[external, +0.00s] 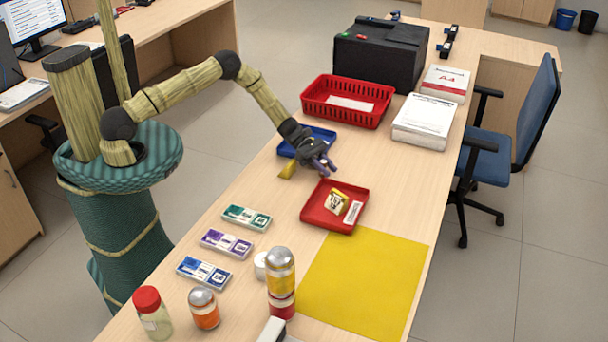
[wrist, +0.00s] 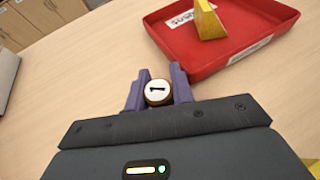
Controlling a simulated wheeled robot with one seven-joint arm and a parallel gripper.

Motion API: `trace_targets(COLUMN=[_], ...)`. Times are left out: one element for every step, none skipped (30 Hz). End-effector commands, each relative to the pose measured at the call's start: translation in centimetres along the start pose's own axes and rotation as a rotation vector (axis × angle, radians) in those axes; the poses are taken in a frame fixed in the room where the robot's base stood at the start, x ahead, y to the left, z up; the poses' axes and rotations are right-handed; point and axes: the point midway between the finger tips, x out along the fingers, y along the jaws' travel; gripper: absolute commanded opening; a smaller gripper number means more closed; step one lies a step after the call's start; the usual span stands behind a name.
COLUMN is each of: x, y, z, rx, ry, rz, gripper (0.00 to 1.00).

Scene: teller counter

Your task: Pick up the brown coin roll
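The brown coin roll (wrist: 158,92) shows in the wrist view as a round white end marked "1" with a brown rim. It sits between the two purple fingers of my gripper (wrist: 159,90), with no clear gap on either side. My gripper looks shut on it. In the external view my gripper (external: 322,167) is low over the counter, between the blue tray (external: 283,151) and the red tray (external: 309,213). The roll cannot be made out in that view, and how far it is off the counter is unclear.
The red tray also shows in the wrist view (wrist: 285,40), just ahead and right, holding a yellow item and labelled piece. A red basket (external: 312,103) stands behind. The yellow mat (external: 370,280) is clear.

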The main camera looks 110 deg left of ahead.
Motion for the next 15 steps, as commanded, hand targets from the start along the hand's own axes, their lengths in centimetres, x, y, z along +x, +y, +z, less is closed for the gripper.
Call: trace_targets(x=[0.0, 0.0, 0.0, 0.0, 0.0, 0.0, 0.0, 0.0, 0.0, -0.1, -0.1, -0.2, -0.3, -0.4, -0.7], y=[0.0, 0.0, 0.0, 0.0, 0.0, 0.0, 0.0, 0.0, 0.0, 0.0, 0.1, 0.1, 0.1, 0.1, 0.1], z=[0.0, 0.0, 0.1, 0.1, 0.1, 0.1, 0.1, 0.1, 0.1, 0.2, 0.3, 0.6, 0.8, 1.1, 1.6], rx=[0.000, 0.000, 0.000, 0.000, 0.000, 0.000, 0.001, 0.001, 0.001, 0.001, 0.002, 0.002, 0.002, 0.002, 0.002], ry=[0.000, 0.000, -0.001, -0.001, -0.001, -0.001, -0.001, -0.001, -0.001, -0.001, -0.001, -0.001, -0.001, -0.002, -0.002], rz=[0.000, 0.000, 0.000, 0.000, 0.000, 0.000, 0.000, 0.000, 0.000, 0.001, 0.001, 0.001, 0.001, 0.001, 0.001], gripper=[0.02, 0.00, 0.00, 0.00, 0.00, 0.00, 0.00, 0.00, 0.00, 0.00, 0.00, 0.00, 0.00, 0.00, 0.00])
